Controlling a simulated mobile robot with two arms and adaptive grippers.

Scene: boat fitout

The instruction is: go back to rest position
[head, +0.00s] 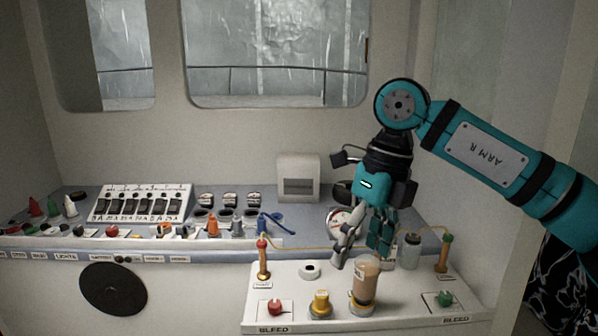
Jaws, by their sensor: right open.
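My right gripper (358,250) hangs at the end of the teal arm that comes in from the right. Its fingers point down and are open, with a gap between them. They are above and behind a brownish cylinder (366,276) that stands upright in a holder on the white bleed panel (400,312). Whether the fingers touch anything behind them I cannot tell. A round gauge (338,219) is partly hidden by the gripper. My left gripper is not in view.
A grey bottle (410,251) stands close to the right of the gripper. A switch box (140,203) is at left.

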